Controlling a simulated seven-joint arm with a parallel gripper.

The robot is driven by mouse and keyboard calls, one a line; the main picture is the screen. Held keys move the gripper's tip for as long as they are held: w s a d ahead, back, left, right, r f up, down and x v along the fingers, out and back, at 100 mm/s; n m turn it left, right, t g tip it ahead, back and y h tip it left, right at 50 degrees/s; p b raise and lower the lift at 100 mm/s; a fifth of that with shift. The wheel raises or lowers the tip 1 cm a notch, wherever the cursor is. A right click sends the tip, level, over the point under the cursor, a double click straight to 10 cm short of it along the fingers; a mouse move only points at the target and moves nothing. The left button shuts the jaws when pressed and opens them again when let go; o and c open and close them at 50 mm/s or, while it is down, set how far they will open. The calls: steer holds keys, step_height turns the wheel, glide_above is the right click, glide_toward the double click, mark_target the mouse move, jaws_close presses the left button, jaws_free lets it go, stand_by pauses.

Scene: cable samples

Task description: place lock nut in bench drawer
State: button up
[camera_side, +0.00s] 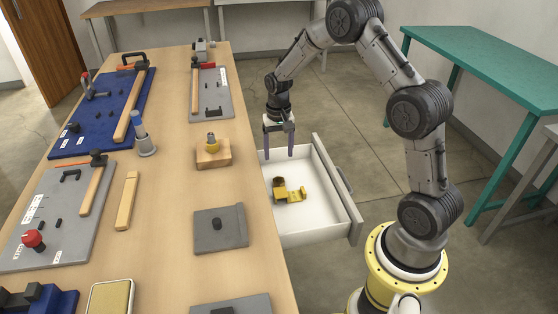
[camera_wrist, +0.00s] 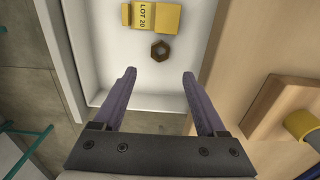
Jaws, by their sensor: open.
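The lock nut (camera_wrist: 161,50), a small brown hexagonal ring, shows in the wrist view over the white floor of the bench drawer, apart from both fingers. In the side view I cannot tell it surely from the dark and yellow shapes in the drawer. The bench drawer (camera_side: 318,219) is pulled out from the table's right side. My gripper (camera_side: 279,156) is open and empty, pointing down above the far part of the drawer. Its two purple fingers also show in the wrist view (camera_wrist: 158,76), with the nut ahead of and between their tips.
A yellow piece marked LOT 20 (camera_wrist: 154,17) lies in the drawer close to the nut. The drawer walls stand around them. On the table (camera_side: 168,240), a wooden block with a yellow ringed fitting (camera_side: 213,154) and grey fixtures stand near the drawer side.

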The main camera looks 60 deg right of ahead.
steer(key=s+a+r+n+t, duration=0.2)
steer(key=s+a+r, duration=0.3)
steer(key=r, duration=0.4)
steer(key=s+a+r+n+t, duration=0.1)
steer(key=s+a+r+n, duration=0.3)
steer(key=r, duration=0.6)
steer(key=s+a+r+n+t, duration=0.1)
steer(key=s+a, duration=0.2)
steer(key=s, duration=0.5)
steer(key=s+a+r+n+t, duration=0.1)
steer(key=s+a+r+n, duration=0.1)
steer(key=s, duration=0.7)
steer(key=shift+a+t, duration=0.3)
steer(key=shift+a, duration=0.5)
